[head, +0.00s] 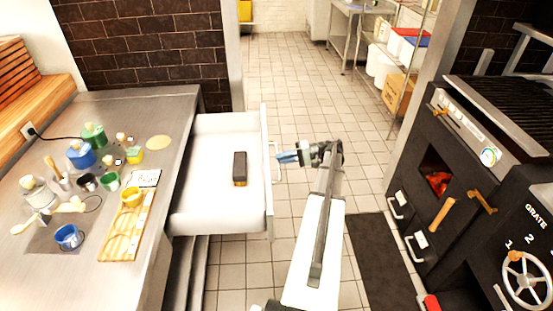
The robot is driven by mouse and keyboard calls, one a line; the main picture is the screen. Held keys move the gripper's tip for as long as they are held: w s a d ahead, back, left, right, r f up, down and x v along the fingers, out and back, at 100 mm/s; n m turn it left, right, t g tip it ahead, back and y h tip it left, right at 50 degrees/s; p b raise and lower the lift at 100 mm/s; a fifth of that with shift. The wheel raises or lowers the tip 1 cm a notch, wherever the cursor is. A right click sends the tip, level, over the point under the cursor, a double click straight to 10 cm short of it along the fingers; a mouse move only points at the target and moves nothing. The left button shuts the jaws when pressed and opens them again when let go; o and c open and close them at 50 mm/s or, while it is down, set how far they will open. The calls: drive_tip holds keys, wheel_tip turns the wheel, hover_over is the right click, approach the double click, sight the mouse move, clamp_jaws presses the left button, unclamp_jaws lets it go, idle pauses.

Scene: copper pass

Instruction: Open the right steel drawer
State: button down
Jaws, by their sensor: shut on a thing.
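The steel drawer (215,215) stands pulled far out from under the counter in the head view. Its inside is white, and a dark block with a yellowish lower end (240,168) lies in it. The drawer front (268,205) faces right and carries a bar handle (275,165). My gripper (281,158) reaches the handle from the right and is shut on it. The fingertips are small here, and their exact hold on the bar is hard to make out.
The steel counter (120,285) at left holds several cups, pots and a wooden board (122,240). A dark oven (450,190) with handles and a wheel (525,280) stands at right. A dark mat (377,260) lies before it. Tiled floor (300,85) is open behind my arm.

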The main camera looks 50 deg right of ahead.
drive_tip(key=shift+d, duration=0.1)
drive_tip(key=c, duration=1.1)
unclamp_jaws()
drive_tip(key=shift+c, duration=0.2)
drive_tip(key=shift+s+d, duration=0.1)
drive_tip(key=v, duration=0.7)
drive_tip(key=shift+s+d, duration=0.1)
drive_tip(key=shift+s, duration=0.05)
